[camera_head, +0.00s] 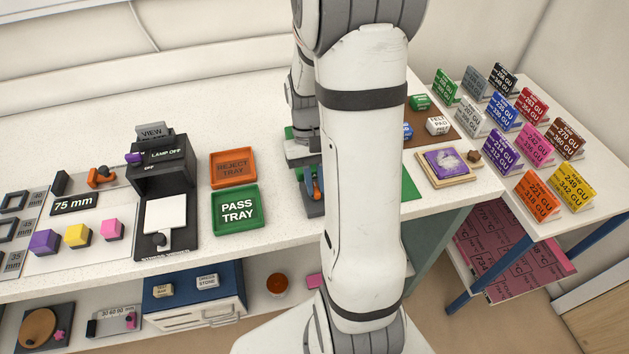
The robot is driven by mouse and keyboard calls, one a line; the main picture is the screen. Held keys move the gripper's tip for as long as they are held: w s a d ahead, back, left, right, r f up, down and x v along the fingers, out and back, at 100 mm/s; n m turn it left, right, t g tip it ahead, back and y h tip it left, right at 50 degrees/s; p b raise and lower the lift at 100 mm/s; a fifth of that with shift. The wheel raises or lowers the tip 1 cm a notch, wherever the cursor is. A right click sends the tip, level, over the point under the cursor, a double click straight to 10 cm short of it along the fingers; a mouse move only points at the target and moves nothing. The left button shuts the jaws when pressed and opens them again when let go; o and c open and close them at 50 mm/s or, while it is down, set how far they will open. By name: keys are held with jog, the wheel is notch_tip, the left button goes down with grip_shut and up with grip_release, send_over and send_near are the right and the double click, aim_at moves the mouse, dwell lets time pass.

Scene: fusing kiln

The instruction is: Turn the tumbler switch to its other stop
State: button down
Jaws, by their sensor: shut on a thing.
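The black viewer (160,182) stands left of centre on the white bench, with a sign reading LAMP OFF. A small purple-tipped knob (134,157) juts from its upper left side, near a small OFF label; it looks like the tumbler switch, but I cannot tell its exact tilt. My gripper (313,184) is well to the right of it, over a green mat and partly hidden behind my own arm. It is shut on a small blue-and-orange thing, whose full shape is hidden.
An orange reject tray (234,153) and green pass tray (256,225) lie between the viewer and my gripper. Purple, yellow and pink blocks sit left of the viewer. Coloured sample cards stand on the right table. The bench behind the trays is clear.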

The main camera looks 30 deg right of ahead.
jog(key=shift+w+r, duration=0.1)
jog(key=shift+w, duration=0.1)
jog(key=c, duration=1.4)
grip_release()
jog(key=shift+s, duration=0.1)
jog(key=shift+c, duration=0.2)
jog(key=v, duration=0.7)
jog(key=shift+r, duration=0.3)
jog(key=s+a+r+n+t, duration=0.1)
jog(key=s+a+r+t, duration=0.2)
jog(key=s+a, duration=0.1)
jog(key=s+a+r+n+t+h, duration=0.1)
jog(key=s+a+r+n+t, duration=0.1)
jog(key=a, duration=0.5)
jog(key=s+r+t, duration=0.1)
jog(key=s+t, duration=0.1)
jog(key=s, duration=0.1)
jog(key=shift+a+r, duration=0.15)
jog(key=shift+r, duration=0.2)
